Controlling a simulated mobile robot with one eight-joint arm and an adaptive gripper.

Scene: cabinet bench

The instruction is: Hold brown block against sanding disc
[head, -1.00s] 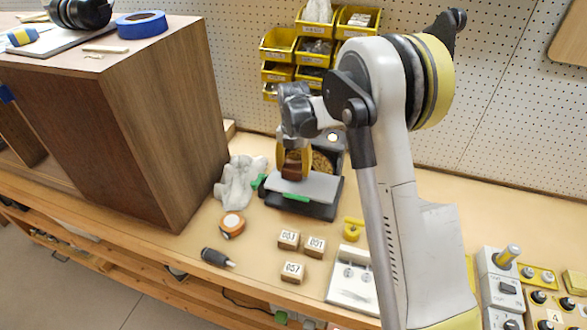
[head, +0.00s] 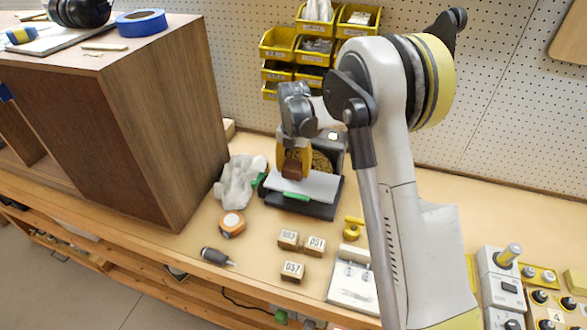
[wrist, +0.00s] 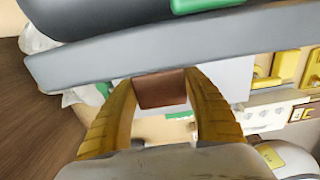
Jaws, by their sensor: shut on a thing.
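The brown block (head: 293,169) is held between the yellow fingers of my gripper (head: 294,160), which is shut on it. The block also shows between the fingertips in the wrist view (wrist: 160,90). The sanding disc (head: 322,161) is a tan round face on the grey sander, just behind and right of my gripper, partly hidden by it. The block is over the sander's light grey table (head: 310,185); whether it touches the disc or the table I cannot tell.
A white crumpled cloth (head: 240,182) lies left of the sander. A large brown cabinet (head: 150,110) stands at left. Yellow bins (head: 278,44) hang behind.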

